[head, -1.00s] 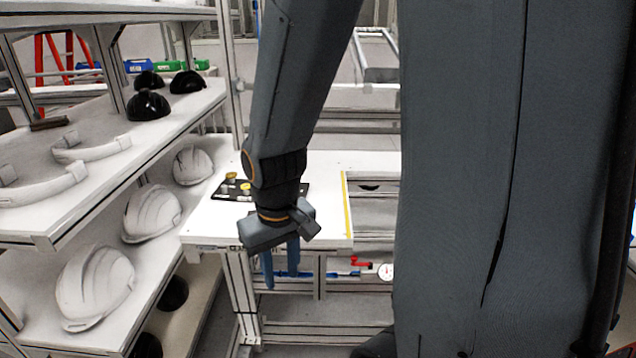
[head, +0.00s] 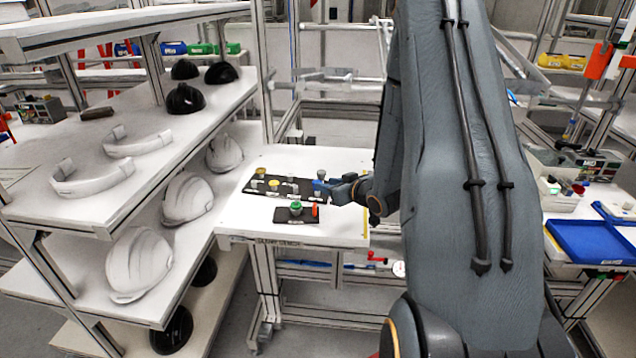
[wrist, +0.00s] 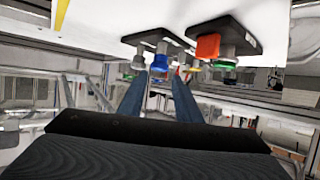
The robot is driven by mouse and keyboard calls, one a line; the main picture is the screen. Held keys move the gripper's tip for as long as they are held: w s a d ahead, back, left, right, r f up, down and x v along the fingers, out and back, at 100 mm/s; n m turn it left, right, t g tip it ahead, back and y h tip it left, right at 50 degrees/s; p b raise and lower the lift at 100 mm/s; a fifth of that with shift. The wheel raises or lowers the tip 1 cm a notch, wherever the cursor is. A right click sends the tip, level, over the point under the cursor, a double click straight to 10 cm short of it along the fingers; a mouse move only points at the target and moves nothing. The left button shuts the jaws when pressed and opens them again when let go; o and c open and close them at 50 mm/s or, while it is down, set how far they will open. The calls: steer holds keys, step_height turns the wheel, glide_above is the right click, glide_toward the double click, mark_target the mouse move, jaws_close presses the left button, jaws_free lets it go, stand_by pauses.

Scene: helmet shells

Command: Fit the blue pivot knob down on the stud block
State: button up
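My gripper (head: 326,187) reaches in from the right over the right end of a long black stud block (head: 250,187) on the white table. In the wrist view its two blue fingers (wrist: 160,78) stand apart, with a gap between them. The blue knob (wrist: 160,62) shows by the gap beyond the fingertips. I cannot tell if the fingers touch it. In the head view the blue fingers cover that spot. Grey studs (head: 274,185) and yellow-topped knobs (head: 260,171) stand on the long block.
A smaller black block (head: 283,217) with a green knob (head: 295,206) and an orange piece (head: 315,210) lies in front. Shelves with white helmet shells (head: 188,199) stand left. A blue tray (head: 590,243) is at far right. The table's front is clear.

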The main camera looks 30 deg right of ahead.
steer(key=shift+p+x, duration=1.4)
steer(key=shift+x, duration=2.45)
steer(key=shift+d+f, duration=0.1)
steer(key=c, duration=0.7)
